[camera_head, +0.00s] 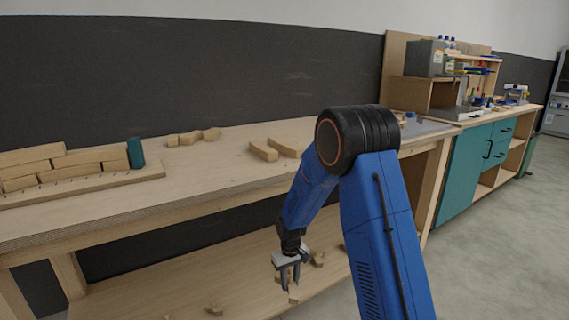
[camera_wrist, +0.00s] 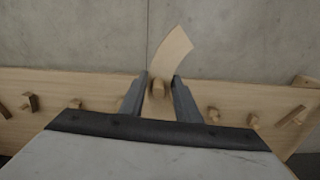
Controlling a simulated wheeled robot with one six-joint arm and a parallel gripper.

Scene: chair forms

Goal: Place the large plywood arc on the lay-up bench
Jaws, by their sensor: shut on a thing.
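The plywood arc (camera_wrist: 174,50) is a pale, curved, flat piece in the wrist view, reaching out beyond the fingertips over the floor. My gripper (camera_wrist: 160,86) is shut on it near its close end, where a darker brown block-like part shows between the fingers. In the head view, my gripper (camera_head: 289,277) points down in front of the lower shelf, and a small part of the pale piece (camera_head: 293,293) shows under it. The lay-up bench (camera_head: 225,168) is the long plywood-topped bench, higher than my gripper. Its right part is partly hidden by my arm.
On the bench, a board (camera_head: 85,186) bears stacked wooden pieces and a teal block (camera_head: 136,153). Several loose curved pieces lie farther right. Bare top lies between and in front of them. Small wooden bits lie on the lower shelf (camera_head: 225,270). A teal cabinet (camera_head: 470,165) stands at right.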

